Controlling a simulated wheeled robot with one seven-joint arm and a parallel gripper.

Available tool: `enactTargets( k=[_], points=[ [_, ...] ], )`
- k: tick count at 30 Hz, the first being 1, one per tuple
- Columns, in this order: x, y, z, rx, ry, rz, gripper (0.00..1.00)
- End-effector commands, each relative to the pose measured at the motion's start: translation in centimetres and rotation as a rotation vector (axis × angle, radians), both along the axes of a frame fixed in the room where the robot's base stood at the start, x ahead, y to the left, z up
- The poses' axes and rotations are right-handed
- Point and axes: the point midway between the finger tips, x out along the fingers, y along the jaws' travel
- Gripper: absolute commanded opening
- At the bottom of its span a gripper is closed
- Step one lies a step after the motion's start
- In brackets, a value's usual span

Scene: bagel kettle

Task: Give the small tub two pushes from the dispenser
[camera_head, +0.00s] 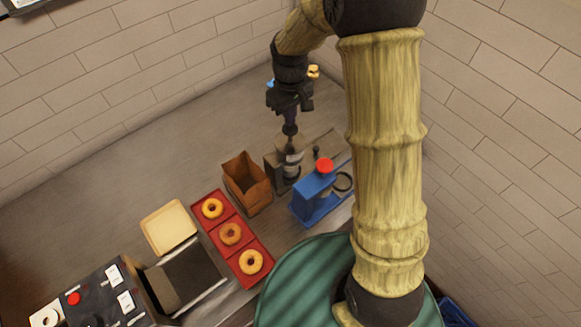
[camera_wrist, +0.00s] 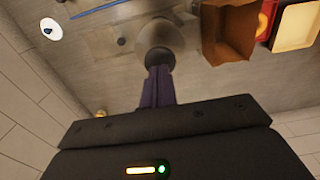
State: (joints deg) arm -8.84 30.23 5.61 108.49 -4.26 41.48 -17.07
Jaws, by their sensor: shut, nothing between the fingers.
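The dispenser (camera_head: 291,158) is a grey cylinder with a dark round top, standing on the counter near the centre of the head view. In the wrist view its round body (camera_wrist: 150,31) shows with a dark knob on top. My gripper (camera_head: 290,127) points down right above it, with the fingers shut and empty. In the wrist view the purple fingertips (camera_wrist: 158,70) meet the knob's edge; I cannot tell whether they press it. I cannot pick out the small tub with certainty; the space under the dispenser is hidden.
An open brown paper bag (camera_head: 247,186) stands left of the dispenser. A blue device with a red knob (camera_head: 325,165) stands close on its right. A red tray (camera_head: 241,239) holds bagels. A toaster-like machine (camera_head: 103,295) is at lower left. The counter behind the bag is clear.

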Motion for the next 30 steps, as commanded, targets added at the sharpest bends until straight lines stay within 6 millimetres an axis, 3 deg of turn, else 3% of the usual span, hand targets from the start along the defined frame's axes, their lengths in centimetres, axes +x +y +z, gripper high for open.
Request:
enactTargets(
  k=[22,30],
  points=[
    [0.0,0.0,5.8,0.001,-0.001,0.0,0.0],
    [0.0,0.0,6.0,0.0,0.0,0.0,0.0]
  ],
)
